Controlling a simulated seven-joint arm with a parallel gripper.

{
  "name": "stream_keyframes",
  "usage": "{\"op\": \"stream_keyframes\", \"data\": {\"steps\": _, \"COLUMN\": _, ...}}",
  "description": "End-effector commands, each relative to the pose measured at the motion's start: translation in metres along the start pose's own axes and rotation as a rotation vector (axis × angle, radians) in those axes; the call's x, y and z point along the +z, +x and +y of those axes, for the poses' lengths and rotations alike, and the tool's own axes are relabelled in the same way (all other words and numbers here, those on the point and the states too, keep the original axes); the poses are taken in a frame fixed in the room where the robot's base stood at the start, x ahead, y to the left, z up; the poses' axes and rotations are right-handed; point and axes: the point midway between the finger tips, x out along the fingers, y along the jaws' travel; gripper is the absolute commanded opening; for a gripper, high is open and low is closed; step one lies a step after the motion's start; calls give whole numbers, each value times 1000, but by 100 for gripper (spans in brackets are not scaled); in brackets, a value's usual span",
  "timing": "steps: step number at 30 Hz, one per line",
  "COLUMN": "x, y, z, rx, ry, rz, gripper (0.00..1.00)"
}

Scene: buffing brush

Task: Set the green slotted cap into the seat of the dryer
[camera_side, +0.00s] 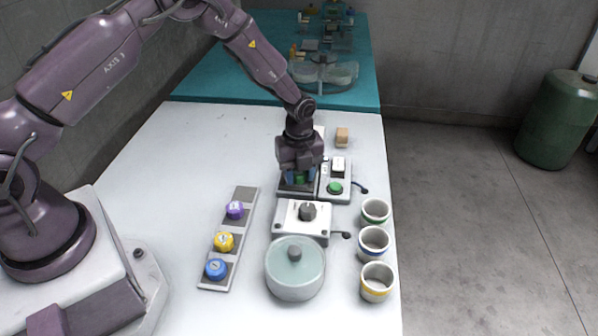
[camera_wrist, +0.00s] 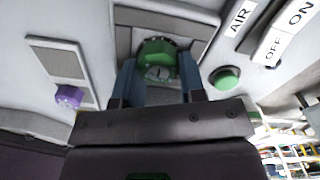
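The green slotted cap (camera_wrist: 157,58) sits between the two blue fingers of my gripper (camera_wrist: 158,76), which touch its sides in the wrist view. In the side view the green cap (camera_side: 299,180) shows small between the fingers, under my gripper (camera_side: 300,177). They are over the dryer (camera_side: 285,190), a grey unit with a dark recessed plate, beside a panel marked AIR. The cap hides the seat below it, so I cannot tell whether it rests in the seat or is just above it.
A rack (camera_side: 213,270) at left holds purple, yellow and blue caps, with its far slot empty. Nearer stand a white box with a dark knob (camera_side: 308,211) and a lidded round pot (camera_side: 295,270). Several banded cups (camera_side: 374,241) line the right edge. A green button (camera_side: 335,187) is close by.

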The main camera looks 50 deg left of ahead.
Motion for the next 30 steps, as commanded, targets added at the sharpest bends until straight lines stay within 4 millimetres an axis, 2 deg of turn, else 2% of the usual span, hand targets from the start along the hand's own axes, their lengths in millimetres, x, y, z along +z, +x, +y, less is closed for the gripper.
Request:
{"op": "stream_keyframes", "data": {"steps": 1, "x": 1, "y": 11, "z": 0, "rx": -8, "ry": -4, "rz": -4, "gripper": 56}}
{"op": "stream_keyframes", "data": {"steps": 5, "x": 1, "y": 6, "z": 0, "rx": -9, "ry": -5, "rz": -5, "gripper": 57}}
{"op": "stream_keyframes", "data": {"steps": 7, "x": 1, "y": -2, "z": 0, "rx": -10, "ry": -6, "rz": -6, "gripper": 62}}
{"op": "stream_keyframes", "data": {"steps": 21, "x": 0, "y": -101, "z": 0, "rx": -11, "ry": -4, "rz": -4, "gripper": 63}}
{"op": "stream_keyframes", "data": {"steps": 25, "x": 0, "y": -116, "z": 1, "rx": -9, "ry": -4, "rz": -3, "gripper": 63}}
{"op": "stream_keyframes", "data": {"steps": 30, "x": 0, "y": -124, "z": 1, "rx": -7, "ry": -3, "rz": -2, "gripper": 63}}
